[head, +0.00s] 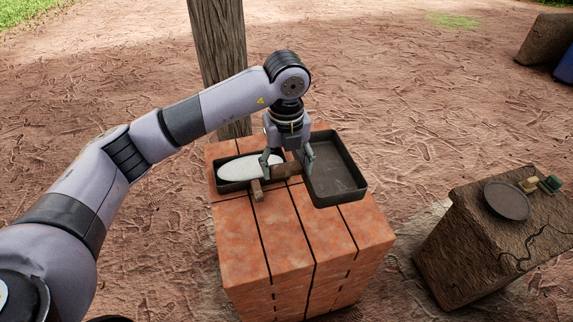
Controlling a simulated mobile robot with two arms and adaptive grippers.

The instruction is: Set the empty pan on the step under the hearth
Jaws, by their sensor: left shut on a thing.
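The empty pan (337,178), dark and rectangular, is at the right of a red brick stack (285,238), overhanging its right side. I cannot tell whether it touches the bricks. My left gripper (287,166) points down at the pan's left end, its fingers around a brown wooden piece (286,171) that looks like the pan's handle. A second dark pan (231,186) with a white oval mass (250,166) in it sits on the stack to the left, its wooden handle (257,191) towards me. No hearth or step can be made out. My right gripper is not in view.
A wooden post (220,60) stands right behind the stack. A cracked brown block (480,250) at the right bears a dark round plate (507,200) and small items. Another brown block (545,40) is at the far right. Bare earth lies between.

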